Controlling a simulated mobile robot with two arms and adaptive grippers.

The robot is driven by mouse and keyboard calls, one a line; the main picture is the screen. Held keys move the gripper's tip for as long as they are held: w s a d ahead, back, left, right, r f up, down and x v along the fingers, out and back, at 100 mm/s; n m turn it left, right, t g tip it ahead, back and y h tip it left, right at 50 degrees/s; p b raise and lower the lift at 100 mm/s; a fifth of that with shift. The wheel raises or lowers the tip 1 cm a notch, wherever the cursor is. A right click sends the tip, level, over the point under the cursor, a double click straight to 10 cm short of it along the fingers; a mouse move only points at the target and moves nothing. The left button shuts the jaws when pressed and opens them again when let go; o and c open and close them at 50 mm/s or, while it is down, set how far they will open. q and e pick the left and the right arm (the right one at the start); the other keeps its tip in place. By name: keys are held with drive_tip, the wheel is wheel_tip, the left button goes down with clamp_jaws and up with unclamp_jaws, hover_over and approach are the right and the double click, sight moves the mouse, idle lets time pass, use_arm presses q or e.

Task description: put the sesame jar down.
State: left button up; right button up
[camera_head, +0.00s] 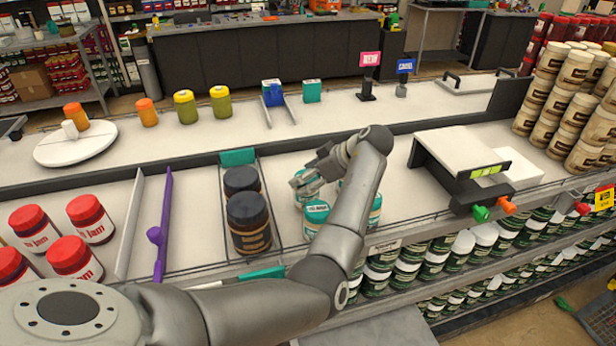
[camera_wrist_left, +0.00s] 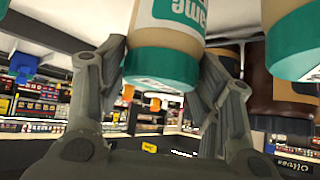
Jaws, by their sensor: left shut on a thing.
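My left gripper (camera_head: 308,181) is shut on a sesame jar (camera_head: 306,196) with a teal lid, above or at the counter beside the dark jars. In the left wrist view, which looks upside down, the held sesame jar (camera_wrist_left: 165,45) sits between the two fingers of my left gripper (camera_wrist_left: 160,85). I cannot tell whether its base touches the counter. Another teal-lidded jar (camera_head: 317,213) stands just in front of it, and one more (camera_head: 375,212) shows partly behind my forearm. A neighbouring teal-lidded jar (camera_wrist_left: 295,45) is close by in the wrist view. My right gripper is not in view.
Dark olive jars (camera_head: 249,223) stand in a wire-edged lane to the left. A purple divider (camera_head: 160,225) and red-lidded jam jars (camera_head: 92,219) are farther left. A white-topped black device (camera_head: 462,155) stands to the right. The counter behind has open room.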

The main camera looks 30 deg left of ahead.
use_arm(q)
drive_tip(key=shift+f, duration=0.4)
drive_tip(key=shift+a, duration=0.1)
drive_tip(key=o, duration=0.9)
drive_tip(key=shift+f, duration=0.2)
drive_tip(key=o, duration=0.4)
drive_tip(key=shift+o, duration=0.2)
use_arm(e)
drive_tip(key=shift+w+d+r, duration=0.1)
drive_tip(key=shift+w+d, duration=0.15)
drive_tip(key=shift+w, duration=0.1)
use_arm(q)
drive_tip(key=shift+r, duration=0.15)
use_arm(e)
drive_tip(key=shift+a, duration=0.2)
use_arm(q)
drive_tip(key=shift+r, duration=0.15)
drive_tip(key=b+v, duration=0.3)
drive_tip(key=v, duration=0.9)
drive_tip(key=shift+b, duration=0.3)
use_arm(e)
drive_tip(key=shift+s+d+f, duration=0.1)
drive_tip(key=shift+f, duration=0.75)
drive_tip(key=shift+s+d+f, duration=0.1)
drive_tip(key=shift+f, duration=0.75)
